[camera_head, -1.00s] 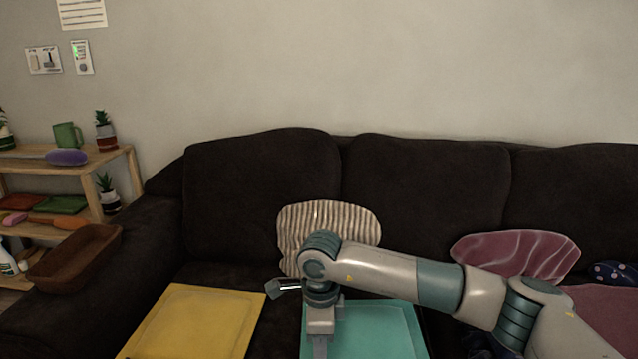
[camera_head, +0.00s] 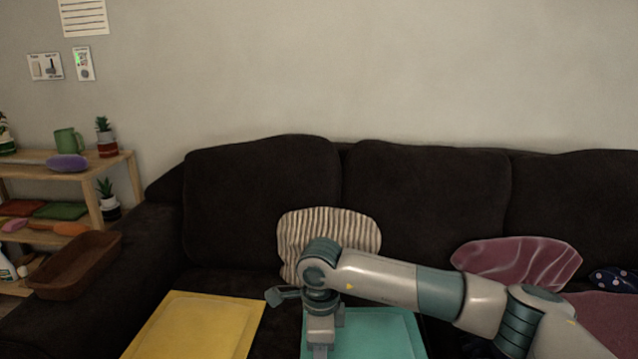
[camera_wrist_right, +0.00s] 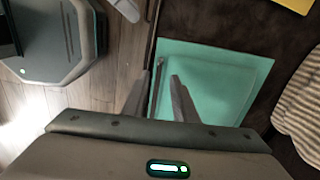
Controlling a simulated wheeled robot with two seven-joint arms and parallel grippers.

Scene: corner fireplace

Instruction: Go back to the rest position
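My right arm reaches in from the right in the head view, bent downward at the wrist, over the teal cushion (camera_head: 375,335) on the sofa. My right gripper (camera_wrist_right: 160,82) shows in the right wrist view with its two fingers apart and nothing between them. It hangs above the near edge of the teal cushion, which also shows in the wrist view (camera_wrist_right: 215,85). In the head view its fingertips are cut off by the bottom edge. My left gripper and arm do not show in the head view.
A dark sofa (camera_head: 430,200) fills the middle. A yellow cushion (camera_head: 195,328) lies left of the teal one. A striped pillow (camera_head: 330,232) and a maroon pillow (camera_head: 515,262) lean on the backrest. A wooden tray (camera_head: 75,265) sits on the left armrest, beside a shelf (camera_head: 125,165).

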